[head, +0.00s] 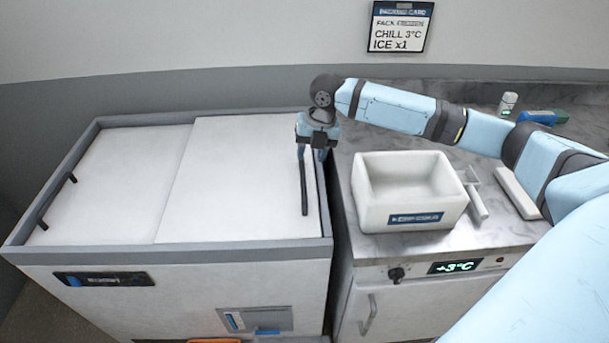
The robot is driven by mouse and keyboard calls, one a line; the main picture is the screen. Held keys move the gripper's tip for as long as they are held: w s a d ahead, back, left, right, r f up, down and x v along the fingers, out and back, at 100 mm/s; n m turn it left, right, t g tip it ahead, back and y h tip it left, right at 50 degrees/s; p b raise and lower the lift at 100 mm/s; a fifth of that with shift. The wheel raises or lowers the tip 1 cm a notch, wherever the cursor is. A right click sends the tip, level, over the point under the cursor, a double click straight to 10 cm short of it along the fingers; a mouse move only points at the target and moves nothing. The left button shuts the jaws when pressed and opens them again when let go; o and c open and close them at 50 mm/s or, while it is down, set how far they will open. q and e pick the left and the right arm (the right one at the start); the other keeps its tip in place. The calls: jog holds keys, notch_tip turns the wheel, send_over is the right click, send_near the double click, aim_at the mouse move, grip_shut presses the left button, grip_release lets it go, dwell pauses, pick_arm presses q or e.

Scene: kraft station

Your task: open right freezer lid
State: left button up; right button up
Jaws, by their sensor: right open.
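A white chest freezer with a grey rim (170,248) stands at the left. Its right lid (235,180) is a flat white panel lying level beside the left lid (120,180). A dark bar handle (304,188) runs along the right edge of the right lid. My right gripper (312,157) points down at the far end of this handle, open. I cannot tell whether its fingers touch the handle. The right lid overlaps the edge of the left lid. My left gripper is not in view.
A steel counter (400,245) adjoins on the right, holding a white open box (408,190) close to my right arm. A scoop-like white piece (475,195) and a white slab (517,193) lie beside it. A card (399,26) hangs on the wall.

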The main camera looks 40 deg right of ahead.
aim_at(304, 179)
jog(key=f, duration=0.2)
jog(key=a+f, duration=0.1)
jog(key=f, duration=0.5)
jog(key=shift+w+a+f, duration=0.1)
jog(key=shift+w+a, duration=0.15)
jog(key=shift+w, duration=0.15)
grip_shut()
